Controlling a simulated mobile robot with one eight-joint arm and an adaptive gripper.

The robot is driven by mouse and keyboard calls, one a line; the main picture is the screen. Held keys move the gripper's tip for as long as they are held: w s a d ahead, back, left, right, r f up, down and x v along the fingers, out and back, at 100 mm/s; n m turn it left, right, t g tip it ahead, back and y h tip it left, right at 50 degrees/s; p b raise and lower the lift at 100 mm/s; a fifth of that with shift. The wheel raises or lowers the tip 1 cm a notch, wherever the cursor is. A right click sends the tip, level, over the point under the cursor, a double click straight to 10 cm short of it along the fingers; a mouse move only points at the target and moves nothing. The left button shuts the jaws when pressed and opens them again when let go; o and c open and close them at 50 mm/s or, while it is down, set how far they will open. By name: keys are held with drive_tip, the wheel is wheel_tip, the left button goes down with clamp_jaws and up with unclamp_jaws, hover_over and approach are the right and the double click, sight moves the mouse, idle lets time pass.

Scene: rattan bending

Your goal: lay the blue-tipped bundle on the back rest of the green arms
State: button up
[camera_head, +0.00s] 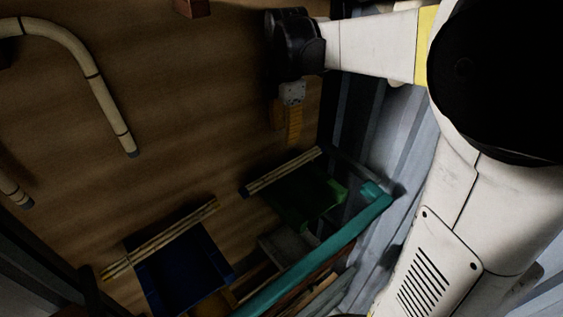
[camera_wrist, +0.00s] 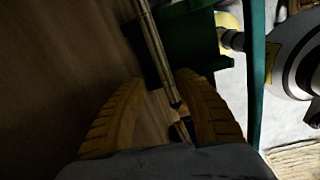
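A pale rattan bundle (camera_head: 270,178) lies along the upper-left edge of the green arms (camera_head: 308,203). A second pale bundle (camera_head: 165,237) lies across the blue arms (camera_head: 185,275). Tip colours are too dark to tell. My gripper (camera_head: 291,143) is just off the bundle at the green arms, with a small gap in the head view. In the wrist view its two yellow fingers (camera_wrist: 160,78) are spread and empty. That bundle (camera_wrist: 153,38) runs through the space between them, beside the green arms (camera_wrist: 188,42). Whether it touches a finger cannot be told.
A teal bar (camera_head: 310,258) runs diagonally beside the green arms at lower right. A bent pale cane (camera_head: 98,85) is at upper left, and another cane end (camera_head: 15,192) is at the left edge. The brown surface (camera_head: 200,120) between is clear.

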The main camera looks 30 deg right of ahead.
drive_tip(key=s+a+f+m+t, duration=0.1)
drive_tip(key=s+a+m+t, duration=0.2)
drive_tip(key=s+a+m, duration=0.2)
drive_tip(key=s+a+f+m+t, duration=0.1)
drive_tip(key=s+a+m+t, duration=0.2)
drive_tip(key=s+m, duration=0.7)
drive_tip(key=a+m, duration=0.1)
drive_tip(key=m, duration=0.2)
drive_tip(key=shift+s+a+t, duration=0.3)
drive_tip(key=shift+s+a, duration=0.05)
drive_tip(key=shift+s, duration=0.05)
